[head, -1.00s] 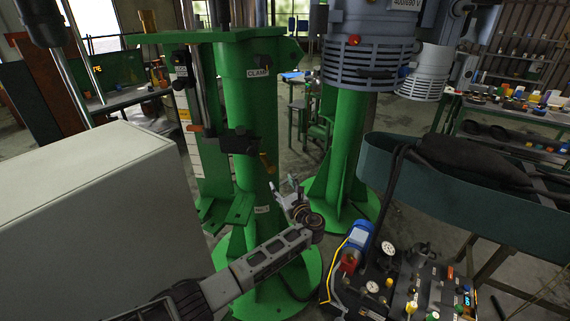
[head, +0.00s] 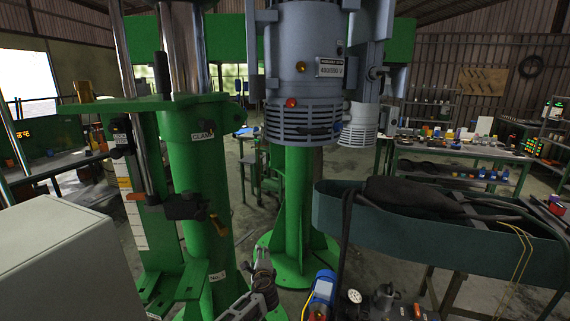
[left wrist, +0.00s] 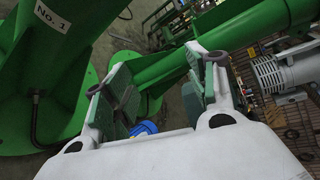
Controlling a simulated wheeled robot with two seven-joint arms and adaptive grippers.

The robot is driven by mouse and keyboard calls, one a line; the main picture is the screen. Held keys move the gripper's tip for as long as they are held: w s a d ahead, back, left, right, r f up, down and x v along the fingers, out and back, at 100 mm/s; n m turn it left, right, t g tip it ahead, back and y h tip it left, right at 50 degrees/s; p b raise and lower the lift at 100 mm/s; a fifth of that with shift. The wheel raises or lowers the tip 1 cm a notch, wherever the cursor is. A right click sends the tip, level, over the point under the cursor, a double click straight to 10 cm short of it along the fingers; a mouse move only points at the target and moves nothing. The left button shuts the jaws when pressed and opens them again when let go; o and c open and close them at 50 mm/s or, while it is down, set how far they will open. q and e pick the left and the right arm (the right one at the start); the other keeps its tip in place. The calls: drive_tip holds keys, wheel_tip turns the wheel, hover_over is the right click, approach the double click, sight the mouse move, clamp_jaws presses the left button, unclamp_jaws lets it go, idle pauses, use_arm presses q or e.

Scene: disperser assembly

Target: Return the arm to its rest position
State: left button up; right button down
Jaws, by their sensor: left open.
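My left arm comes in from the bottom of the head view. Its gripper (head: 262,262) is in front of the base of the green column labelled No. 1 (head: 200,170), and looks small there. In the left wrist view the two fingers (left wrist: 160,85) are spread apart with nothing between them. The floor, green column bases and a blue motor (left wrist: 146,127) show past the fingers. No contact between the gripper and the columns can be made out. My right gripper is in neither view.
A pale box-shaped cabinet (head: 60,260) fills the lower left. A second green column (head: 298,190) carries a grey motor housing (head: 305,60). A teal trough (head: 410,215) stands at right. A blue motor and gauges (head: 354,296) sit at the bottom. A stocked bench (head: 450,150) is behind.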

use_arm(q)
drive_tip(key=s+a+f+n+g+h, duration=0.1)
drive_tip(key=a+f+n+g+h, duration=0.1)
drive_tip(key=f+n, duration=0.35)
drive_tip(key=s+a+f+n+g+h, duration=0.1)
drive_tip(key=f+n+h, duration=0.15)
drive_tip(key=f, duration=0.65)
drive_tip(key=s+a+f+n+g, duration=0.2)
drive_tip(key=s+a+f+n, duration=0.15)
drive_tip(key=s+f, duration=0.65)
drive_tip(key=s+a+f+n+g, duration=0.25)
drive_tip(key=s+a+f, duration=0.25)
drive_tip(key=s+f, duration=0.6)
drive_tip(key=s+a+f+n+g+y, duration=0.1)
drive_tip(key=s+a+f, duration=0.1)
drive_tip(key=s+f, duration=0.7)
drive_tip(key=s+a+f+n+g+y, duration=0.15)
drive_tip(key=s+f, duration=0.45)
drive_tip(key=s, duration=0.6)
drive_tip(key=s+f+g, duration=0.1)
drive_tip(key=s+f, duration=0.1)
drive_tip(key=s, duration=1.2)
drive_tip(key=s+a+f+g, duration=0.1)
drive_tip(key=s+f+g, duration=0.1)
drive_tip(key=s, duration=1.2)
drive_tip(key=shift+a+f+n+g+h, duration=0.25)
drive_tip(key=shift+f+n+g+h, duration=0.05)
drive_tip(key=shift+f+n+h, duration=0.15)
